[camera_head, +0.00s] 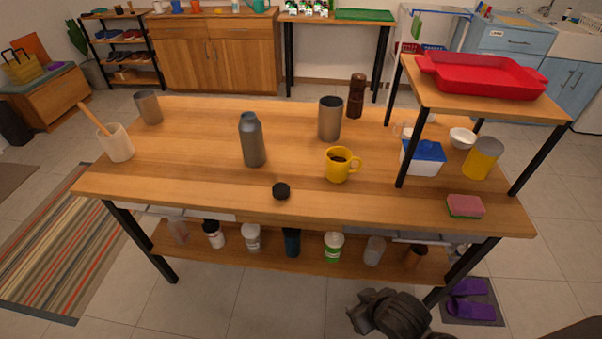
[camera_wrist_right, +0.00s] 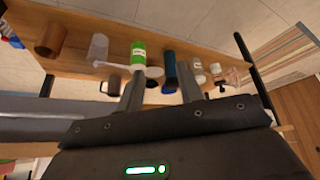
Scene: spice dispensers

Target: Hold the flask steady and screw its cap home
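The grey metal flask (camera_head: 253,142) stands upright on the wooden table, left of the yellow mug. Its black cap (camera_head: 281,191) lies apart from it on the tabletop, nearer the front edge. My right gripper (camera_head: 388,312) is low in front of the table, below tabletop height and well away from flask and cap. In the right wrist view its two fingers (camera_wrist_right: 161,90) are spread with nothing held between them; jars on the lower shelf show beyond. My left gripper is not in view.
The table (camera_head: 190,183) also holds a yellow mug (camera_head: 338,168), a steel tumbler (camera_head: 330,120), a brown bottle (camera_head: 356,95), a cream utensil pot (camera_head: 116,144) and a pink sponge (camera_head: 465,206). A raised shelf with a red tray (camera_head: 482,77) stands at right. The front edge around the cap is clear.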

